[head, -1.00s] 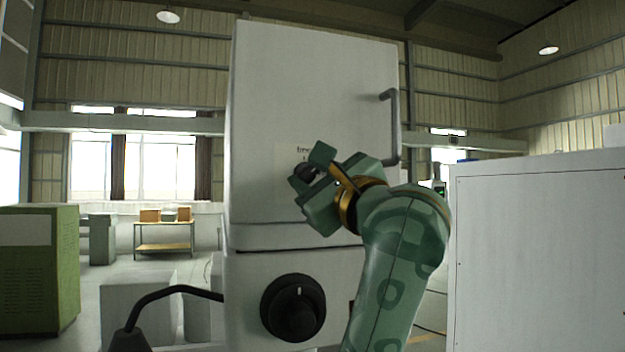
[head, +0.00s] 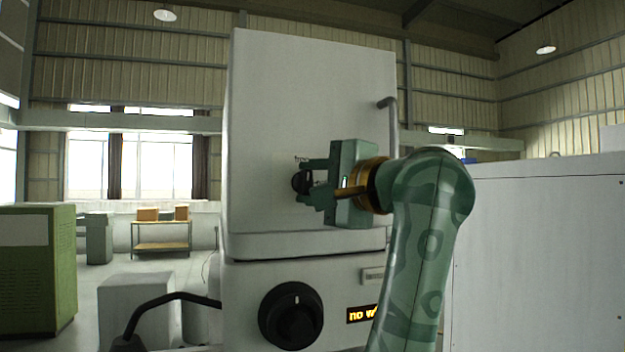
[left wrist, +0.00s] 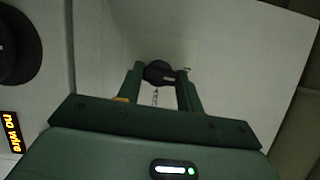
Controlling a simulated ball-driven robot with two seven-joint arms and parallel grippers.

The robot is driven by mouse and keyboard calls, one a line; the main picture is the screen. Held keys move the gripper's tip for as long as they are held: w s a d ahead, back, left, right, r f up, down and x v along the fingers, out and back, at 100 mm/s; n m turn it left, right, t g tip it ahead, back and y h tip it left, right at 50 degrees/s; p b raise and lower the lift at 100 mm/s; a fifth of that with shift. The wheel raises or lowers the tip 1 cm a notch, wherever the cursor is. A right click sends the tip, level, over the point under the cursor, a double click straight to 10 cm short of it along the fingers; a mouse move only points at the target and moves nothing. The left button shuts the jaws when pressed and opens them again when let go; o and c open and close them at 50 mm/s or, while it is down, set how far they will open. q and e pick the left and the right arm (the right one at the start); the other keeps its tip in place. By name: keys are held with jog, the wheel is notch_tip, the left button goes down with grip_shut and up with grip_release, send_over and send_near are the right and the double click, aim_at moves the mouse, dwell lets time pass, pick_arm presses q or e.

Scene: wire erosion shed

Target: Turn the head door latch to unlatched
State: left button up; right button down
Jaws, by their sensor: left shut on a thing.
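The head door (head: 300,100) is a tall white panel, closed as far as I can see, with a grey bar handle (head: 392,130) on its right. The latch is a small dark round knob (head: 298,184) low on the door, by a partly hidden label reading something like "free". My left gripper (head: 306,181) comes to it from the right and is shut on it. The left wrist view shows the dark latch knob (left wrist: 158,71) between the two green fingers, with a small pale mark on it. My right gripper is not in view.
Below the door sit a large black dial (head: 291,316) and an amber display (head: 361,314), which reads "no wire" in the left wrist view. A black bent tube (head: 170,298) is at lower left. A white cabinet (head: 540,250) stands right, a green one (head: 38,270) left.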

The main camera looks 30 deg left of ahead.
pick_arm(q)
jog(key=shift+n, duration=0.6)
jog(key=o, duration=1)
jog(key=shift+b+v, duration=0.3)
jog(key=shift+v, duration=7.85)
jog(key=shift+r, duration=0.25)
